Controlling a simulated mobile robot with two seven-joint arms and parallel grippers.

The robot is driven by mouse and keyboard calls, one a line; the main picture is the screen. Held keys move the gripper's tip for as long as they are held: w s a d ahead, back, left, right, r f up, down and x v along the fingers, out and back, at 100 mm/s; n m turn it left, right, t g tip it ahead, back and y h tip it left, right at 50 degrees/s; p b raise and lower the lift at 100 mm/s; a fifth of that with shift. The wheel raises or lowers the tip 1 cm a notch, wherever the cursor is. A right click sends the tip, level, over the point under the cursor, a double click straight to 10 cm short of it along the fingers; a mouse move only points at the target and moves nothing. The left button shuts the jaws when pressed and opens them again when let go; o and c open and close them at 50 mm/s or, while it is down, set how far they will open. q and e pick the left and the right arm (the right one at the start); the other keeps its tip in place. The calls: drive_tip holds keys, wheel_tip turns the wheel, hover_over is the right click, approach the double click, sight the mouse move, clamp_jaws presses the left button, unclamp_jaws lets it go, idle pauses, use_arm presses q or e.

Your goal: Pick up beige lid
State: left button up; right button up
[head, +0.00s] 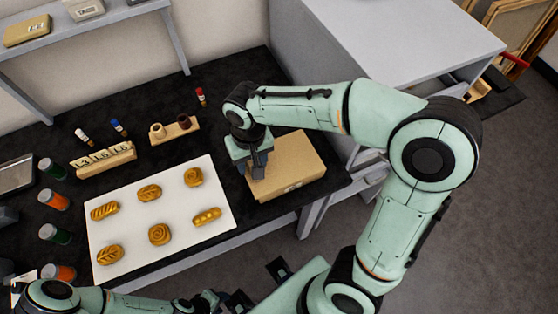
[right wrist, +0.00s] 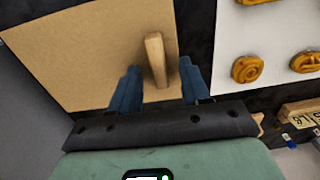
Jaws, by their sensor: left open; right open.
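The beige lid (head: 293,157) is a flat rectangular board at the right end of the black table. A small wooden bar handle (right wrist: 156,58) stands up from it in the right wrist view, where the lid (right wrist: 85,55) fills the upper left. My right gripper (head: 258,167) points down over the lid's left part. In the right wrist view its two dark blue fingers (right wrist: 158,80) are open, with the handle between them; I cannot tell whether either touches it. My left gripper (head: 220,302) is low at the bottom edge of the head view, away from the lid and partly cut off.
A white board (head: 172,238) with several pastries lies left of the lid. Behind it are a wooden number block (head: 104,159) and a small holder with two cups (head: 175,130). Several jars (head: 54,198) line the left. A grey cabinet (head: 400,40) stands behind right.

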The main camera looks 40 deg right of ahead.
clamp_jaws()
drive_tip(key=shift+r, duration=0.1)
